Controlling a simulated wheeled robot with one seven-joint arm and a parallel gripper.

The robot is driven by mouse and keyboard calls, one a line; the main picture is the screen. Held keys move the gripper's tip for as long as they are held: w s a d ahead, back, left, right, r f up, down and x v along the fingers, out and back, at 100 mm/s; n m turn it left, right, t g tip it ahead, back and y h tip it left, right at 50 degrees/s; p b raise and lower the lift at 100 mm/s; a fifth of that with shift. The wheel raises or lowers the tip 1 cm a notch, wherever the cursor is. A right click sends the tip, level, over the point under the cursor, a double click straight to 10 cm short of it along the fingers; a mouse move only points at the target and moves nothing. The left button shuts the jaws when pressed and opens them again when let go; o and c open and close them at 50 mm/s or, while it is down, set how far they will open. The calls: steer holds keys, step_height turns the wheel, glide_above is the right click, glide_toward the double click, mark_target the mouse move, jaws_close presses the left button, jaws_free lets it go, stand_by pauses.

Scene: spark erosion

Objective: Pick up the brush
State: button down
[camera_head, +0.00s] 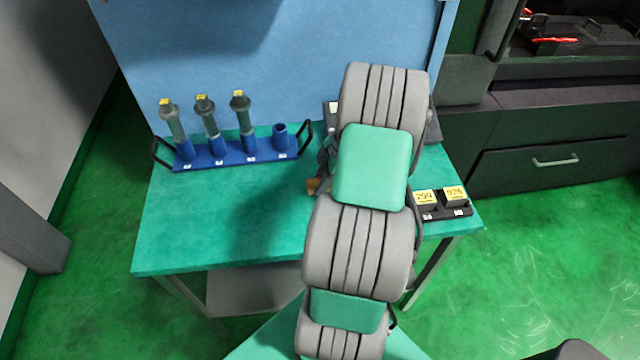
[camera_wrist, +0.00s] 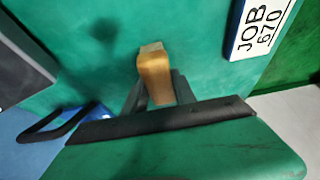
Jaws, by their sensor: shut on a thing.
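The brush shows as a tan wooden handle (camera_wrist: 154,72) in the middle of the wrist view. In the head view, a small tan end of the brush (camera_head: 314,186) shows just left of my arm, over the green table (camera_head: 210,230). My arm hides most of my gripper there. A dark shadow lies on the table to the left of the brush. I cannot tell whether the brush touches the table.
A blue rack (camera_head: 238,153) with black end handles holds several grey-topped cylinders and one empty blue socket. A black tray (camera_head: 445,214) with two yellow-labelled blocks sits at the table's right edge. A white "JOB 670" card (camera_wrist: 262,28) lies nearby. The table's front left is clear.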

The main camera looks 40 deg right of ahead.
steer(key=shift+r, duration=0.15)
steer(key=shift+r+b, duration=0.25)
steer(key=shift+b, duration=0.05)
steer(key=s+d+r+b, duration=0.2)
steer(key=s+d+r, duration=0.6)
steer(key=s+r, duration=0.3)
steer(key=shift+s+r+b, duration=0.2)
steer(key=shift+r+b, duration=0.2)
steer(key=shift+r, duration=0.25)
